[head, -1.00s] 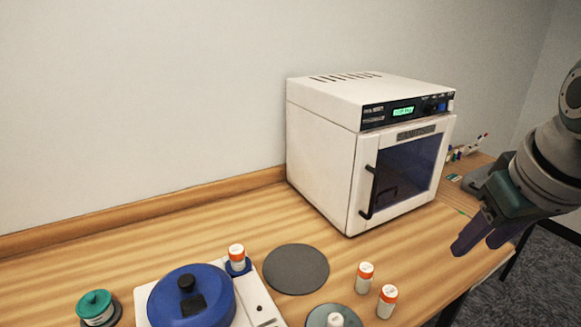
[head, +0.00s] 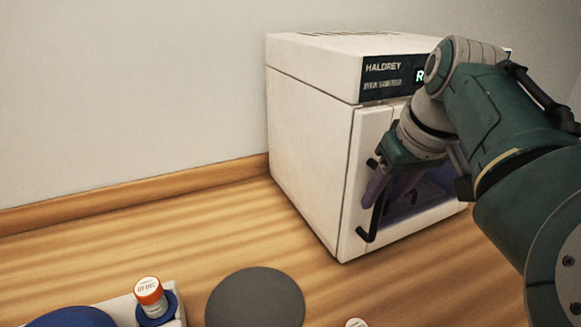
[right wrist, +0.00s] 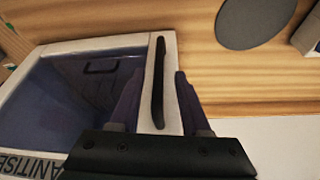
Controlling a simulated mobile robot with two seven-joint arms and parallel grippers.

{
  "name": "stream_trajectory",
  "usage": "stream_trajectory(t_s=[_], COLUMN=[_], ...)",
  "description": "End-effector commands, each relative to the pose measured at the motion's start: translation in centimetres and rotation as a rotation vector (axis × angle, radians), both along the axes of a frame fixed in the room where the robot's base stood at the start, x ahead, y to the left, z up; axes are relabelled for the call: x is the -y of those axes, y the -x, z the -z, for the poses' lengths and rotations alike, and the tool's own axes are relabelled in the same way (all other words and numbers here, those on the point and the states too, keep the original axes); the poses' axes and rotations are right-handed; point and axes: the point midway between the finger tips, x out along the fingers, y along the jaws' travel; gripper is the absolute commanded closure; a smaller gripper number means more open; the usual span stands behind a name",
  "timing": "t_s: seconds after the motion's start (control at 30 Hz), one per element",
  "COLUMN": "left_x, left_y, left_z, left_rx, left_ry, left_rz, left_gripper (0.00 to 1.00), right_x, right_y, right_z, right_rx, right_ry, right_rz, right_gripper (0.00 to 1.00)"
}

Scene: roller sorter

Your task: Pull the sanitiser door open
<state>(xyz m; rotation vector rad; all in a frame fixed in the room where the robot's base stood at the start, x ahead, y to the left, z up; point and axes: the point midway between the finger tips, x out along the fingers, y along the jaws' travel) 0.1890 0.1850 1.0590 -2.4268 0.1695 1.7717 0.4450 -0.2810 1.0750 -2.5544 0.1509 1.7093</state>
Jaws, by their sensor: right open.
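The white sanitiser (head: 308,140) stands on the wooden worktop against the wall. Its door (head: 352,190) is shut, with a dark window and a black vertical bar handle (head: 370,222) near its left edge. My right gripper (head: 375,190) is at the handle, in front of the door. In the right wrist view the handle (right wrist: 159,85) lies between the two purple fingers of the open gripper (right wrist: 155,95), with gaps on both sides. My arm hides part of the door and the control panel in the head view. My left gripper is not in view.
A dark grey round mat (head: 256,298) lies on the worktop in front of the sanitiser. A vial with an orange cap (head: 150,292) stands in a blue holder at the lower left.

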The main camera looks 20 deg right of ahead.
Motion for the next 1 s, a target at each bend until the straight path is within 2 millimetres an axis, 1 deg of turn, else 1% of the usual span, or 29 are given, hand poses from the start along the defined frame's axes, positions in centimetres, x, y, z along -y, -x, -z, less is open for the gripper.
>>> stream_trajectory(t_s=[0.03,0.2,0.33,0.6,1.0], left_x=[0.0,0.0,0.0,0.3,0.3], left_y=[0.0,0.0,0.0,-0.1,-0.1], left_z=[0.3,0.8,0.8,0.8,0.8], left_rx=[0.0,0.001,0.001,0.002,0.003], left_ry=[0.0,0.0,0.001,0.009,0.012], left_rz=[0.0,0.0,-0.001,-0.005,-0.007], left_gripper=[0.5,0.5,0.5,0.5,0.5], right_x=[0.0,0.1,0.2,0.2,0.2], right_y=[-0.3,-1.0,-1.2,-1.3,-1.3], right_z=[0.9,2.5,3.0,3.0,3.0], right_rx=[-0.002,0.0,0.002,0.002,0.002], right_ry=[-0.001,0.0,0.0,0.001,0.0], right_rz=[0.0,0.001,0.001,0.001,0.001], right_gripper=[0.53,0.53,0.53,0.53,0.98])
